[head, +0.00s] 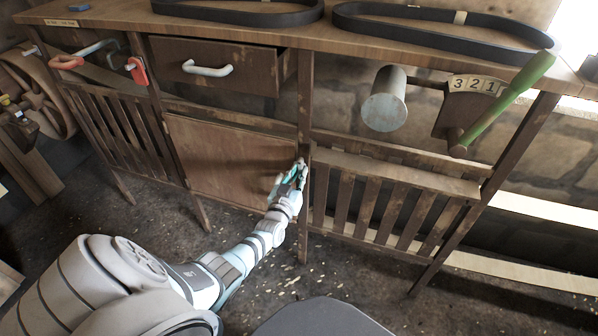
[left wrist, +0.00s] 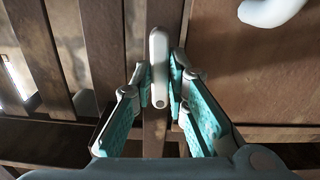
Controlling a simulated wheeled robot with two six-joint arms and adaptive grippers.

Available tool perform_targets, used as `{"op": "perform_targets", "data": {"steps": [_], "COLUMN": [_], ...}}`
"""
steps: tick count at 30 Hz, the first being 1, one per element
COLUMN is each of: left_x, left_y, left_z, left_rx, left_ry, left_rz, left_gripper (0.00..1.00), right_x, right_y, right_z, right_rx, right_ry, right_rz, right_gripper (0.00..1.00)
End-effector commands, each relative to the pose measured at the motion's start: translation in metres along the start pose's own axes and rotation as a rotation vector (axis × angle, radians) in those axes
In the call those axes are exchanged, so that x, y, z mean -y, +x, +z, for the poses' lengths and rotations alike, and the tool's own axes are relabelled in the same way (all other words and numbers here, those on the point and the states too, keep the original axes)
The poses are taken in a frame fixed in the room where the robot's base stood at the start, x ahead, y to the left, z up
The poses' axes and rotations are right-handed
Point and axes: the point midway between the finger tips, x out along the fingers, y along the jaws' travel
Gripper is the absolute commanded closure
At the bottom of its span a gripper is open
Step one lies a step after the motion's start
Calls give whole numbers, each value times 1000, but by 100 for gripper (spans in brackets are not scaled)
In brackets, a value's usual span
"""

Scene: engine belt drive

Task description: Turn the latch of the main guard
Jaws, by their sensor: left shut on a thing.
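The main guard (head: 225,150) is a brown wooden panel under the drawer; it looks closed in the frame. In the left wrist view it fills the right side (left wrist: 255,75). The latch (left wrist: 158,58) is a pale, rounded bar at the post beside the guard. It points along the post in the left wrist view. My left gripper (head: 300,172) is at the guard's right edge. In the left wrist view its teal-padded fingers (left wrist: 161,82) stand on both sides of the latch, shut on it. In the head view the gripper mostly hides the latch. My right gripper is out of view.
A drawer with a white handle (head: 207,70) is above the guard. A slatted panel (head: 385,200) is to the right. A green lever (head: 510,100) and a metal cylinder (head: 385,100) stick out at upper right. Black belts (head: 440,30) lie on the bench top.

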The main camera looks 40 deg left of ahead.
Motion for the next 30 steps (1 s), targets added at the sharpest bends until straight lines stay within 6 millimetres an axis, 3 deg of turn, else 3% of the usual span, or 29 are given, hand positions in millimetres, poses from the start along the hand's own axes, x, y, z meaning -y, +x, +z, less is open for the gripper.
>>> {"op": "perform_targets", "data": {"steps": [22,23,25,26,30], "left_x": [0,0,0,0,0], "left_y": [0,0,0,0,0], "left_z": [1,1,1,1,1], "left_rx": [3,2,2,2,1], "left_ry": [96,96,95,95,94], "left_rz": [0,0,0,0,0], "left_gripper": [100,81,70,66,66], "right_x": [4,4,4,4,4], "right_y": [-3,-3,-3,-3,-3], "right_z": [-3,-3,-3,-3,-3], "right_rx": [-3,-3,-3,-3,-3], "right_ry": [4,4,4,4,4], "right_rz": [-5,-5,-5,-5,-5], "right_gripper": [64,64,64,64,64]}}
